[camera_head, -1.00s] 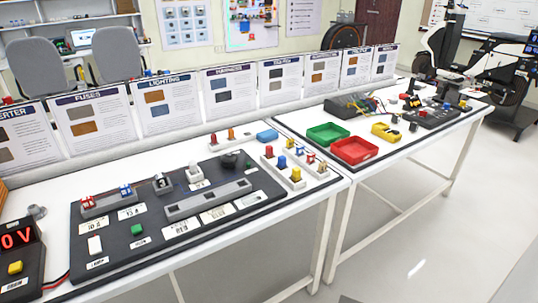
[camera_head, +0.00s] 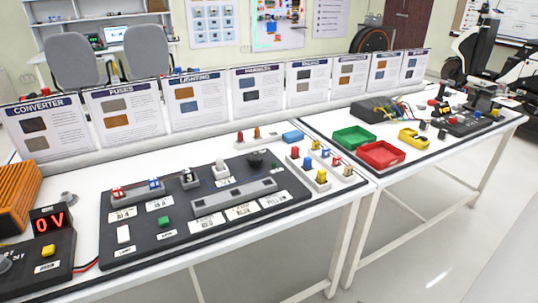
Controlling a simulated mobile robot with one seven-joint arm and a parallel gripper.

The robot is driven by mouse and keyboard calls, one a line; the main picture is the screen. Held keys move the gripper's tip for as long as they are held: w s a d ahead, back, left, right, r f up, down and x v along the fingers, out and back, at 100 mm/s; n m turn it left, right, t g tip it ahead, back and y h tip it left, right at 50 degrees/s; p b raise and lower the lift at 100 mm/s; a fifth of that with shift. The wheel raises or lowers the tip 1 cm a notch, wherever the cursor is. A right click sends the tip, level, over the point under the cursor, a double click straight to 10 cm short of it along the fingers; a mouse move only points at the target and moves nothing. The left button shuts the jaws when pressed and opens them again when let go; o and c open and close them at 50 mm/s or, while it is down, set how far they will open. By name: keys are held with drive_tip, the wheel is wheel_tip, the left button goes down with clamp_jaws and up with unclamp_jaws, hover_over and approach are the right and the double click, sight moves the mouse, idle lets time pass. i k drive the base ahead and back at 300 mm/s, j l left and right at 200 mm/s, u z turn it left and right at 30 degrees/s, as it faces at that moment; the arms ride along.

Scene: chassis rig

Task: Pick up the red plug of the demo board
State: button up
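The demo board (camera_head: 240,214) is a dark panel on the white table in the front middle of the head view. A small red plug (camera_head: 118,193) sits at its far left, in a grey block. A blue plug (camera_head: 154,184) sits just right of it in a similar grey block. My gripper is not in view, so its state does not show.
A voltage box (camera_head: 50,222) reading 0 V and an orange ribbed unit (camera_head: 14,205) stand at the left. Pale strips with several coloured plugs (camera_head: 308,163) lie to the board's right. Upright info panels (camera_head: 196,100) line the back. The second table holds a red tray (camera_head: 388,153) and a green tray (camera_head: 354,137).

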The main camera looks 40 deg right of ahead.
sight(295, 150)
drive_tip(key=l+u, duration=0.3)
drive_tip(key=l, duration=0.15)
drive_tip(key=l+u, duration=0.3)
drive_tip(key=l, duration=0.5)
drive_tip(key=k+l+u, duration=0.15)
drive_tip(key=l, duration=0.55)
drive_tip(key=k+l, duration=0.1)
drive_tip(key=l, duration=0.3)
drive_tip(key=k+l, duration=0.1)
drive_tip(key=l, duration=0.75)
drive_tip(key=k+l+u, duration=0.1)
drive_tip(key=l, duration=0.3)
drive_tip(key=k+l, duration=0.15)
drive_tip(key=l, duration=0.25)
drive_tip(key=k+l, duration=0.1)
drive_tip(key=l, duration=0.3)
drive_tip(key=k+l, duration=0.1)
drive_tip(key=l, duration=0.3)
drive_tip(key=u, duration=0.05)
